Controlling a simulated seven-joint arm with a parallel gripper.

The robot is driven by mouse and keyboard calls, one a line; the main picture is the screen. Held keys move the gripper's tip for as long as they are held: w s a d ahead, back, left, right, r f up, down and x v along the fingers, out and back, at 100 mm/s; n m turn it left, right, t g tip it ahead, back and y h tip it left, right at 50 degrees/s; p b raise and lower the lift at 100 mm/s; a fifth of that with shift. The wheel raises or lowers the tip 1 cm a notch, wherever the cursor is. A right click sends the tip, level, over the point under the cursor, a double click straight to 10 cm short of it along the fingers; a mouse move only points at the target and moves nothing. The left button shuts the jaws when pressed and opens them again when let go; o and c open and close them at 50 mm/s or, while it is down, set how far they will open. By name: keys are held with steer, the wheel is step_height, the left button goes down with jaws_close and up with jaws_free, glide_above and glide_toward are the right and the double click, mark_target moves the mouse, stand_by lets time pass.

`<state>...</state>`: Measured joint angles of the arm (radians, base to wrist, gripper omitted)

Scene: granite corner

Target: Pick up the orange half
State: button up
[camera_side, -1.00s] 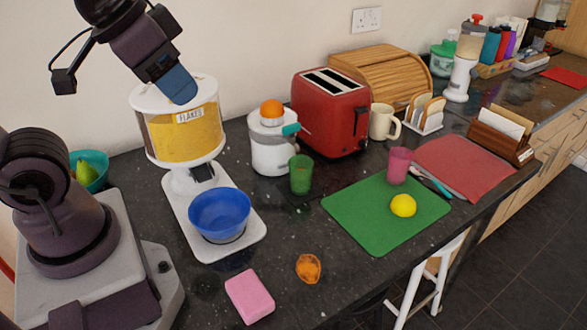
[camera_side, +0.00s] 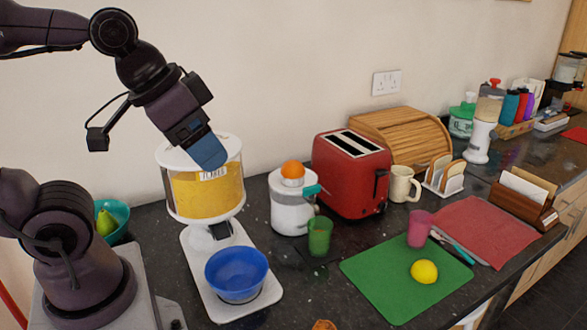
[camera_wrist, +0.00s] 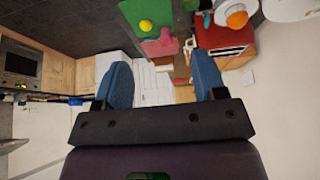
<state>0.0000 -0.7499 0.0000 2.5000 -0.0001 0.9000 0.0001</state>
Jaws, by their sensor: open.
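A rounded orange piece (camera_side: 293,169) sits on top of a white juicer (camera_side: 291,205); it also shows in the wrist view (camera_wrist: 237,19). I cannot tell if it is a half or whole. A second, rough orange-brown piece (camera_side: 324,325) lies on the counter, cut off by the bottom edge of the side view. My gripper (camera_side: 208,154) has blue fingers and is raised in front of the flakes dispenser, left of the juicer and well apart from both orange pieces. In the wrist view my gripper (camera_wrist: 164,84) is open with nothing between its fingers.
The flakes dispenser (camera_side: 204,190) stands left of the juicer with a blue bowl (camera_side: 237,274) under it. A green cup (camera_side: 319,238) and a red toaster (camera_side: 350,175) crowd the juicer. A yellow lemon (camera_side: 424,272) lies on a green board (camera_side: 380,280).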

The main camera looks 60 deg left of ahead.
steer(key=o, duration=0.5)
steer(key=shift+f, duration=0.1)
